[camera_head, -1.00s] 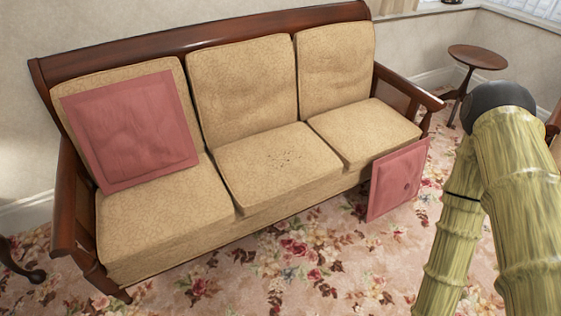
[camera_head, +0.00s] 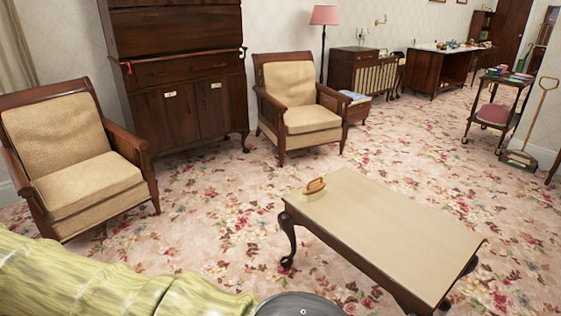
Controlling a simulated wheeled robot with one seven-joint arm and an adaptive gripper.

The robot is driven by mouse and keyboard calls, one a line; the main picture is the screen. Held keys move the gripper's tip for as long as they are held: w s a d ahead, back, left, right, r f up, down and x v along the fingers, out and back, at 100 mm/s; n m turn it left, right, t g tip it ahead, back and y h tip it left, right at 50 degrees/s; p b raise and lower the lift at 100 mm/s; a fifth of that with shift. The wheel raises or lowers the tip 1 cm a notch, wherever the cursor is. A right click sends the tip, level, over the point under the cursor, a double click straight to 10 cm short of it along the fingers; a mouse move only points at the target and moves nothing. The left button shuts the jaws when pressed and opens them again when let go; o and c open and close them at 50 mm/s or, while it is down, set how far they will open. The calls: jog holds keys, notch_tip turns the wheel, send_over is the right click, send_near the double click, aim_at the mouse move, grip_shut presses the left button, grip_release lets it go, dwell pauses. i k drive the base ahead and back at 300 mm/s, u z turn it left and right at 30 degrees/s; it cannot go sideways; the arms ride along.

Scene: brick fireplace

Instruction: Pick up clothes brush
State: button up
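A small brown brush-like object (camera_head: 315,186), likely the clothes brush, lies on the far left end of the low coffee table (camera_head: 400,234). The table has a pale top and dark curved legs. My arm shows along the bottom left as yellow-green segments with a dark joint at the bottom edge. My gripper is not in view, so its state does not show.
Two beige armchairs stand at the left (camera_head: 72,160) and centre (camera_head: 298,104), with a dark wooden cabinet (camera_head: 180,78) between them. A trolley (camera_head: 496,105) and a carpet sweeper (camera_head: 519,158) stand at the right. Open floral carpet (camera_head: 215,200) surrounds the table.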

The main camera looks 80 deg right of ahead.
aim_at(314, 191)
jog(key=z, duration=2.4)
jog(key=i, duration=0.45)
jog(key=u, duration=0.45)
